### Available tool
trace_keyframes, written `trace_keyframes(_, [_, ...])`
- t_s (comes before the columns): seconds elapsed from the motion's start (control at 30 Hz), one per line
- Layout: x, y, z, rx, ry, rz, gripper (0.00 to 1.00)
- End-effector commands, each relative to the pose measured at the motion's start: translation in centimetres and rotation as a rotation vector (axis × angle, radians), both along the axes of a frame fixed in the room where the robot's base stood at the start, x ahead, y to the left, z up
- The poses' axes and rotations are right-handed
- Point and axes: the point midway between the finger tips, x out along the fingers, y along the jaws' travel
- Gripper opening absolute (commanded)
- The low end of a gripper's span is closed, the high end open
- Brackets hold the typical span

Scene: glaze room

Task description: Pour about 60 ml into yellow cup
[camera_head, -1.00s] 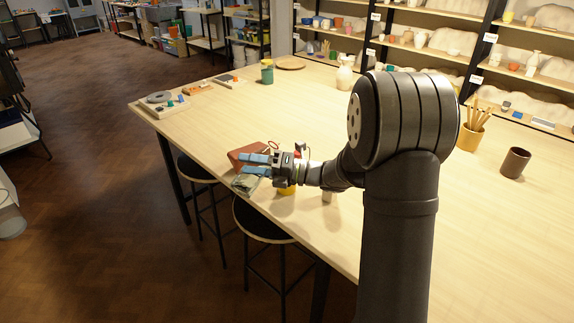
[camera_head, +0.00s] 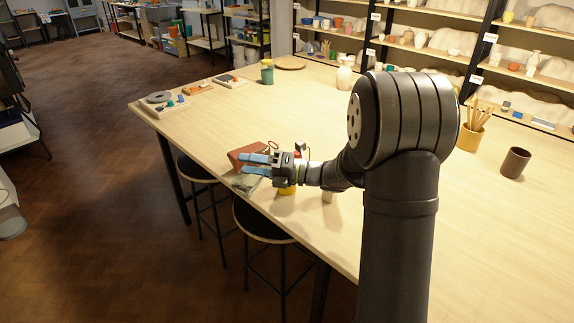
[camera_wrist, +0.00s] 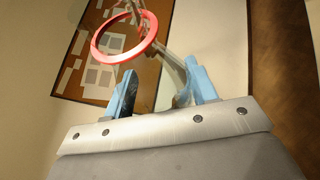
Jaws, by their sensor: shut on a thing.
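The yellow cup (camera_head: 287,190) stands near the table's front edge, mostly hidden beneath my gripper (camera_head: 256,164); its inside does not show. My gripper's blue fingers are above the table, left of and higher than the cup. In the wrist view, my gripper (camera_wrist: 160,90) is shut on a pale see-through part that looks like the handle of a clear vessel with a red rim (camera_wrist: 152,34). The red rim also shows as a thin ring in the head view (camera_head: 273,145). The vessel's body and any liquid in it cannot be made out.
A dark brown cup (camera_head: 515,163) and a brush pot (camera_head: 470,136) stand at right. The table's middle is clear.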

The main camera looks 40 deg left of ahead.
Motion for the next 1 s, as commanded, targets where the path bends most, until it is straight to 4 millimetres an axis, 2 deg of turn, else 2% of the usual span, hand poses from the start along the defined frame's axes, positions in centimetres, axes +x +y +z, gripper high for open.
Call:
trace_keyframes(0.2, [0.1,0.0,0.1,0.003,-0.016,0.0,0.24])
trace_keyframes(0.37, [0.5,0.1,-0.2,0.019,-0.101,-0.001,0.24])
trace_keyframes(0.67, [2.1,0.4,-2.4,0.069,-0.392,-0.002,0.24])
trace_keyframes(0.77, [2.7,0.5,-1.9,0.094,-0.532,-0.001,0.24])
trace_keyframes(1.0, [2.3,0.4,-4.1,0.124,-0.735,-0.002,0.24])
